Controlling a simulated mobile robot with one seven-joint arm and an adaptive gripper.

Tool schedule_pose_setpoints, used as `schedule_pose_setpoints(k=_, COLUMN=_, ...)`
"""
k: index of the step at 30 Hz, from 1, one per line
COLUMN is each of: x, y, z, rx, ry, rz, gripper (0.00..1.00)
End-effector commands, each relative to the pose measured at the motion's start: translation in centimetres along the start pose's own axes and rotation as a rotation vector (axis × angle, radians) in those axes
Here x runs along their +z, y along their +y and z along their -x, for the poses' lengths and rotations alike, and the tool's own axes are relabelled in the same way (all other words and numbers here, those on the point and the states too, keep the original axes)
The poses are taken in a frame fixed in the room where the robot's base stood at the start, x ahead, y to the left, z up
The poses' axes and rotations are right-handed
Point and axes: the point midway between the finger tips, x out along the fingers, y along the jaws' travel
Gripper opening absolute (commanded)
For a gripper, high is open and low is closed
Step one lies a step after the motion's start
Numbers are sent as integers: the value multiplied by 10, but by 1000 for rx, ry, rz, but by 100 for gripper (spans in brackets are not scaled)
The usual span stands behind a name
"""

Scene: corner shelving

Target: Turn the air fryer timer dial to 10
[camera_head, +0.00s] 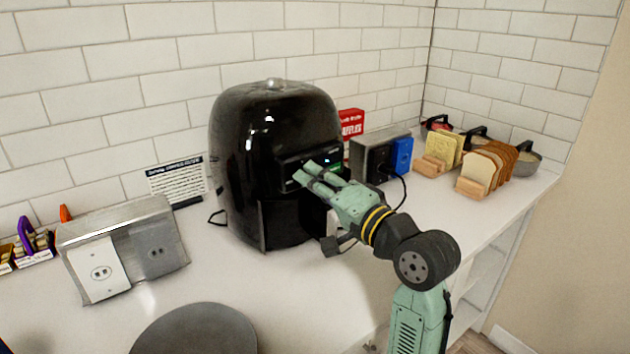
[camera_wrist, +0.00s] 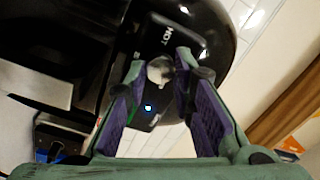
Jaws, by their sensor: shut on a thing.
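The black air fryer (camera_head: 262,150) stands upright on the white counter against the tiled wall. My gripper (camera_head: 305,175) is at the front of this panel. In the wrist view a round grey dial (camera_wrist: 160,70) sits between the two fingertips of my gripper (camera_wrist: 162,68), which are shut on it. The dial's markings and pointer are not readable. In the head view my fingers hide the dial.
Bread slices in wooden racks (camera_head: 473,190) and pans stand farther right. An outlet box (camera_head: 125,250) is at the left. A dark round object (camera_head: 195,330) is at the front.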

Motion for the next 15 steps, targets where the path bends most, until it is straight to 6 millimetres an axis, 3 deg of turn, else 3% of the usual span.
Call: schedule_pose_setpoints(k=15, x=-1, y=0, z=0, rx=-2, ry=12, rz=-119, gripper=0)
